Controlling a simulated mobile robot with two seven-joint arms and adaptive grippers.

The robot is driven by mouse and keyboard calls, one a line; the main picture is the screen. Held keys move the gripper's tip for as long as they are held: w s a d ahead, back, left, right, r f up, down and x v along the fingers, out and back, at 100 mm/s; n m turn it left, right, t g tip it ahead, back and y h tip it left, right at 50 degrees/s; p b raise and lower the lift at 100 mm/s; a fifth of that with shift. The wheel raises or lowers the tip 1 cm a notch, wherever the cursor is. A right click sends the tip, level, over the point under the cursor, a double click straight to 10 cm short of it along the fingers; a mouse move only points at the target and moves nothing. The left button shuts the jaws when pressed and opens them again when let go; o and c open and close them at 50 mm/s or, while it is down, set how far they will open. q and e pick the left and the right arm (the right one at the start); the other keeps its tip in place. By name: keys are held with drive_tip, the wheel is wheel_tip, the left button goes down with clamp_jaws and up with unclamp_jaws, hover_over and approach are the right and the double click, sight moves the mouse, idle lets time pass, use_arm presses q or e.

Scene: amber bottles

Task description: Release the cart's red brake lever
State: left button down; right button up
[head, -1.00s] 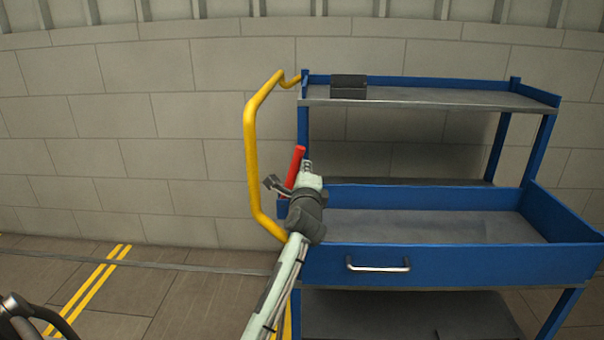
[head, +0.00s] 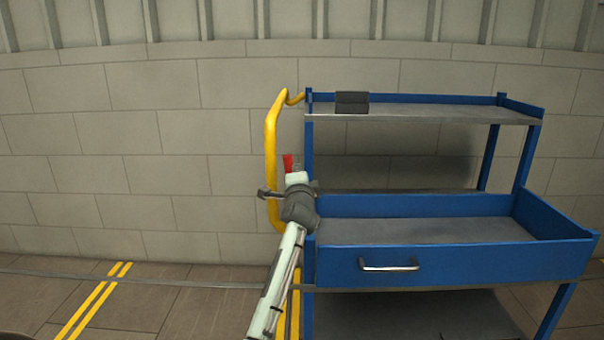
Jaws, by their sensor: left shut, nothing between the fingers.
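The red brake lever (head: 288,163) stands at the left end of the blue cart (head: 440,262), beside its yellow handle (head: 271,150). Only the lever's upper part shows, above my gripper; its lower part is hidden behind it. My left gripper (head: 290,188) is directly in front of the lever in this view, with nothing held. A dark finger part sticks out to its left, across the yellow handle. The fingers are shut, and I cannot tell whether they touch the lever. My right gripper is out of view.
The cart has a top shelf with a dark box (head: 352,102) on it, and a middle tray with a metal pull (head: 389,264) on its front. A block wall (head: 130,160) stands behind. The floor to the left, with yellow stripes (head: 93,302), is clear.

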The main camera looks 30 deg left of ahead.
use_arm(q)
drive_tip(key=shift+s+a+n+p, duration=0.35)
drive_tip(key=shift+s+a+n, duration=0.15)
drive_tip(key=shift+a+n, duration=0.4)
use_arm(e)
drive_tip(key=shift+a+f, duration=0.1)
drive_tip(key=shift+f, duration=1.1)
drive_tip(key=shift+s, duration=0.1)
